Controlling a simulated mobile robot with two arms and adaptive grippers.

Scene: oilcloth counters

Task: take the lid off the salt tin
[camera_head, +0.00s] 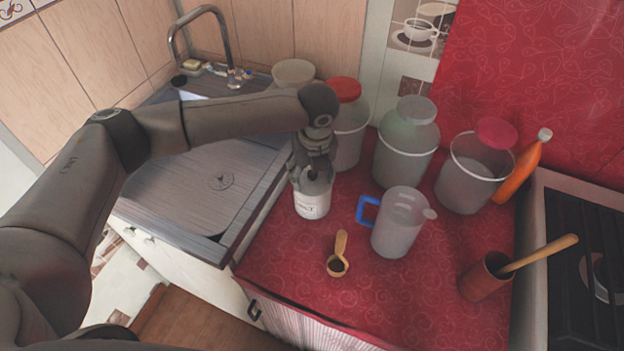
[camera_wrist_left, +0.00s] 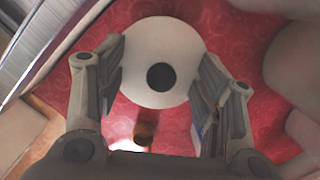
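The salt tin (camera_head: 311,205), white with a dark-lettered label, stands upright on the red cloth counter by the sink edge. My left gripper (camera_head: 314,168) is right above it, pointing down, and hides most of its top in the head view. In the left wrist view the round white lid (camera_wrist_left: 178,42) with its dark round knob (camera_wrist_left: 160,76) lies between the fingers of my left gripper (camera_wrist_left: 161,62). The fingers are apart, with a gap to the knob on both sides. The lid appears to be on the tin. My right gripper is not in view.
A jug with a blue handle (camera_head: 398,225) stands close right of the tin. A wooden scoop (camera_head: 340,245) lies in front. Large containers (camera_head: 405,150) stand behind, one red-lidded (camera_head: 343,90). The sink (camera_head: 185,190) is left; a brown cup with a wooden spoon (camera_head: 484,280) is right.

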